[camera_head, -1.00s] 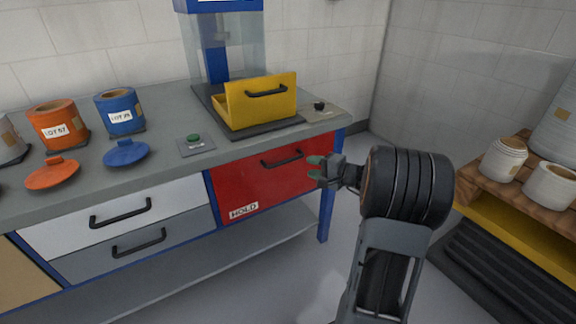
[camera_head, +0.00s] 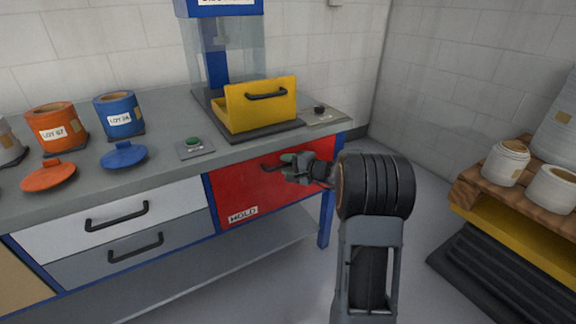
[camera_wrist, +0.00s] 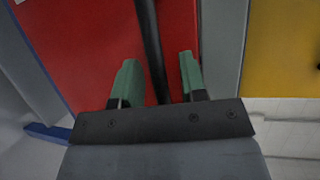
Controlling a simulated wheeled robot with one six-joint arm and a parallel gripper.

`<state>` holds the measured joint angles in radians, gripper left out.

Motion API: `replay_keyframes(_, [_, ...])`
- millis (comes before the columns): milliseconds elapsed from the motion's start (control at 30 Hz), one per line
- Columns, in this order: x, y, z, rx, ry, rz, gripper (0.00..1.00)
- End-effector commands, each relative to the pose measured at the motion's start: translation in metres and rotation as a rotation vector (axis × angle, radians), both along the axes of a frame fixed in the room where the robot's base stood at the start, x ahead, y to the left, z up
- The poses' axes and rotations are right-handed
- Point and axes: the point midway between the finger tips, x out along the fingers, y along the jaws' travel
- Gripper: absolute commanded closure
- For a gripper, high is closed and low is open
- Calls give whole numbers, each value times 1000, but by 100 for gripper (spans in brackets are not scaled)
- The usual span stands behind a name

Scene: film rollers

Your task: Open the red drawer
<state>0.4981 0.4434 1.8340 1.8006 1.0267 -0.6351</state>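In the wrist view the red front (camera_wrist: 90,40) fills the upper left, and the black handle (camera_wrist: 152,50) runs between the two green fingertips of my gripper (camera_wrist: 160,82). The fingers are apart, one on each side of the handle, with gaps showing. I cannot tell how deep the handle sits between them.
A yellow open bin (camera_head: 240,108) stands on the bench above the drawer. White (camera_head: 75,220) and grey (camera_head: 90,260) drawers are to the left. A pallet with white rolls (camera_head: 505,165) stands at the right. The floor between bench and pallet is clear.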

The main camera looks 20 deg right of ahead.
Motion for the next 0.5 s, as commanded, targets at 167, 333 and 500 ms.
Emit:
replay_keyframes(167, [0, 0, 0, 0, 0, 0, 72])
replay_keyframes(333, [0, 0, 0, 0, 0, 0, 88])
replay_keyframes(500, [0, 0, 0, 0, 0, 0, 100])
